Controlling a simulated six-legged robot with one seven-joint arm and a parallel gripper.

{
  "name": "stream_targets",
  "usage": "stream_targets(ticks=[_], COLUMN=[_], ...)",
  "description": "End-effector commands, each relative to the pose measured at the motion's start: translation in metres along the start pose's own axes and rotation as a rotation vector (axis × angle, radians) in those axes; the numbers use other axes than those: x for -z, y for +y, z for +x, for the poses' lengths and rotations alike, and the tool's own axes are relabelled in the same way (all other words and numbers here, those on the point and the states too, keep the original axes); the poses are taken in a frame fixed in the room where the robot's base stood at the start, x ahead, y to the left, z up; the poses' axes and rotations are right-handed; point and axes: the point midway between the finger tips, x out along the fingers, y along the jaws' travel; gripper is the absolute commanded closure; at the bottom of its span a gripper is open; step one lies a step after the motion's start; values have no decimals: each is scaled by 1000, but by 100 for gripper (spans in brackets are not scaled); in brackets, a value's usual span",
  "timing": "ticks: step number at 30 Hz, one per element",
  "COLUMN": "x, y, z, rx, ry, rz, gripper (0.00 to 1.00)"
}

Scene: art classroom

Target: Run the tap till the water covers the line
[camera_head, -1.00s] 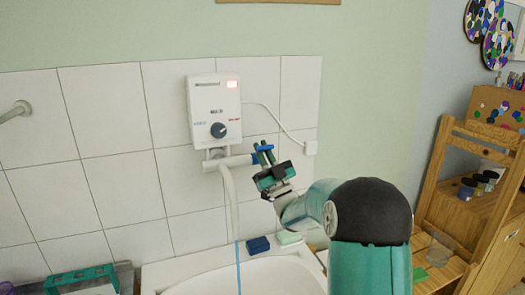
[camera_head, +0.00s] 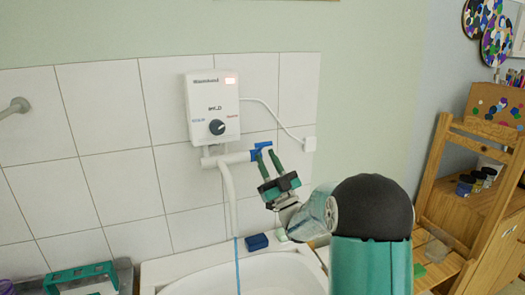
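The white tap pipe (camera_head: 238,158) runs below the wall heater, with a blue tap handle (camera_head: 262,147) at its right end. A white spout (camera_head: 229,190) hangs down, and a thin blue stream of water (camera_head: 238,264) falls from it into the white basin (camera_head: 205,268). My gripper (camera_head: 270,155) is open, its two green fingers apart just below and right of the handle. It holds nothing; whether a fingertip touches the handle is unclear. The basin's floor, the water level and the line are out of view.
The white heater (camera_head: 213,108) with a dark knob and a lit red display hangs above the tap. A blue block (camera_head: 256,242) and a pale green one (camera_head: 282,235) sit on the basin's back rim. A wooden shelf (camera_head: 437,165) stands right.

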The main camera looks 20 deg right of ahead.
Motion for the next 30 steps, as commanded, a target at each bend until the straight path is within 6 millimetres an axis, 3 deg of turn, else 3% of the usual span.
stream_targets(ticks=[6, 12, 18, 30], x=[-1, 0, 0, 0], y=[1, 1, 1, 0], z=[-51, -84, -95, -95], rx=[-3, -2, -2, -1], ry=[-4, -2, 1, 1], rz=[-1, -1, -2, -2], gripper=[71, 71, 71, 71])
